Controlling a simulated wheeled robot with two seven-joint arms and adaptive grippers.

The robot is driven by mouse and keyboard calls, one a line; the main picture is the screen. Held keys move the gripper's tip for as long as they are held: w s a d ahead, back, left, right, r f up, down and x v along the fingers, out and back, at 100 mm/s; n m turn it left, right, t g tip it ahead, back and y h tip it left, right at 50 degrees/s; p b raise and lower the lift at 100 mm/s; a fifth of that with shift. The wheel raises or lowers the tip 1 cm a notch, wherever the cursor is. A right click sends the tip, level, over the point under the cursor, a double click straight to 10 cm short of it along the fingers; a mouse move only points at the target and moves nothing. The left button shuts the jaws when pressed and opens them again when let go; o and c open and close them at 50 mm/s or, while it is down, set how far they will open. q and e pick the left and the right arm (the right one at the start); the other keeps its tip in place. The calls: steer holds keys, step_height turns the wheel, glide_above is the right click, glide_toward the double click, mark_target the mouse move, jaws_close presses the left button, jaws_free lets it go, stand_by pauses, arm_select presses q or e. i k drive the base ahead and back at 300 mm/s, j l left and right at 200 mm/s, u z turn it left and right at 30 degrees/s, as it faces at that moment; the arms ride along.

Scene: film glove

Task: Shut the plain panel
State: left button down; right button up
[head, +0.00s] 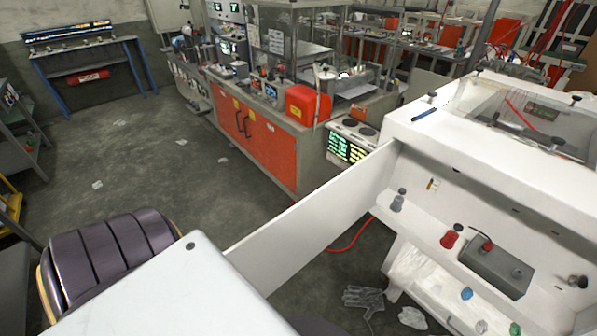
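The plain panel (310,218) is a flat white board. It stands upright and swung open, reaching out from the left end of the white cabinet (430,122) toward the lower left. Its near end meets the edge of a white surface in the foreground; I cannot tell if they touch. The cabinet's front is open and its inside shows. Neither of my grippers is in view, and nothing of mine is seen touching the panel.
A white surface (160,295) and a dark padded seat (112,255) fill the lower left. Inside the cabinet are a grey box (495,268) and a red knob (449,239). Floor at left is mostly free.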

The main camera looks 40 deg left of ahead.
mark_target(267, 257)
steer(key=k+j+z, duration=0.1)
steer(key=j, duration=0.25)
steer(key=k+j+z, duration=0.1)
steer(key=k+j, duration=0.2)
steer(key=j+z, duration=0.1)
steer(key=j, duration=0.35)
steer(key=k+j+z, duration=0.15)
steer(key=j, duration=0.3)
steer(key=j+z, duration=0.1)
steer(key=j, duration=0.35)
steer(key=k+j+z, duration=0.1)
steer(key=j, duration=0.3)
steer(key=k+j+z, duration=0.1)
steer(key=j, duration=0.35)
